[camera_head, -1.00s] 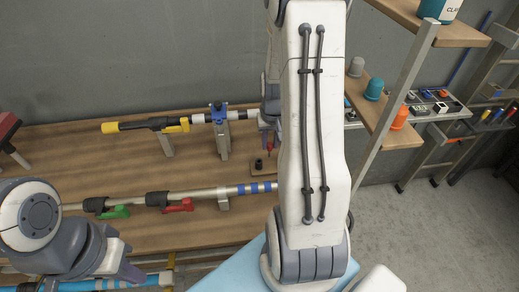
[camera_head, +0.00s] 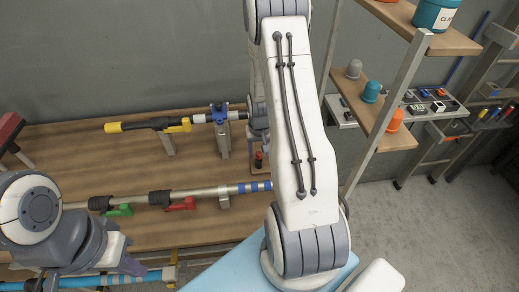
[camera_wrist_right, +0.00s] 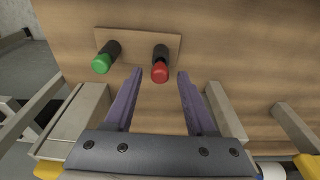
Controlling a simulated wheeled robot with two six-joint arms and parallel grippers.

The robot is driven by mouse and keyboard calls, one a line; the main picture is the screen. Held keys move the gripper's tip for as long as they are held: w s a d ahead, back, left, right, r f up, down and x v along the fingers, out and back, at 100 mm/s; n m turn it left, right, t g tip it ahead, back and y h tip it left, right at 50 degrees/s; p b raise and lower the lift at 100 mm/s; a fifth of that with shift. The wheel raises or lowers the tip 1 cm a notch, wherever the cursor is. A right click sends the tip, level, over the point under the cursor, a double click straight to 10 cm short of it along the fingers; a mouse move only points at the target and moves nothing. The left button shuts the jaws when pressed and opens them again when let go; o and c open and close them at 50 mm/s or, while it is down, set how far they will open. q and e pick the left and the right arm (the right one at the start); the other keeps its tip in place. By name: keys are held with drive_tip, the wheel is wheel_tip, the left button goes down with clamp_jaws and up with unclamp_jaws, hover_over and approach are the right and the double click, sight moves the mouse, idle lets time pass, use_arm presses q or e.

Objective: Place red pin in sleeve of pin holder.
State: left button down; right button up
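The pin holder (camera_wrist_right: 134,40) is a small wooden plate with two dark sleeves, seen in the right wrist view. The red pin (camera_wrist_right: 160,74) lines up with the right sleeve and appears to stand in it; its seating depth cannot be told. A green-ended pin (camera_wrist_right: 101,64) is at the left sleeve. My right gripper (camera_wrist_right: 159,82) is open, its purple fingers apart on either side of the red pin with visible gaps. In the head view the red pin (camera_head: 259,157) is small, below my right gripper, and my arm hides part of the holder. My left gripper (camera_head: 132,265) is low at the left; its fingers are unclear.
The wooden bench (camera_head: 80,165) carries a yellow-ended pole (camera_head: 150,123) on stands and a pole with green and red levers (camera_head: 180,204). Shelves with colored caps (camera_head: 371,92) stand at the right. Metal brackets (camera_wrist_right: 75,122) lie close to my right gripper in the wrist view.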

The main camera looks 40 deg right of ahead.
drive_tip(key=shift+r, duration=0.1)
wheel_tip(320, 180, up, 10)
drive_tip(key=s+b, duration=0.1)
drive_tip(key=b, duration=0.2)
drive_tip(key=a+r+n, duration=0.3)
drive_tip(key=a+r, duration=0.1)
drive_tip(key=a, duration=0.7)
drive_tip(key=s+a+r+n+y, duration=0.1)
drive_tip(key=s+a+n, duration=0.1)
drive_tip(key=a, duration=0.4)
drive_tip(key=s+a+r+n, duration=0.2)
drive_tip(key=a, duration=0.4)
drive_tip(key=s+a+n, duration=0.3)
drive_tip(key=s+a, duration=0.2)
drive_tip(key=s, duration=0.3)
drive_tip(key=s+a+n+g+y+b, duration=0.1)
drive_tip(key=s+a+n, duration=0.2)
drive_tip(key=s+a, duration=0.2)
drive_tip(key=shift+s+a+r+n+g, duration=0.15)
drive_tip(key=shift+s+a+n+g, duration=0.15)
drive_tip(key=shift+s, duration=1.2)
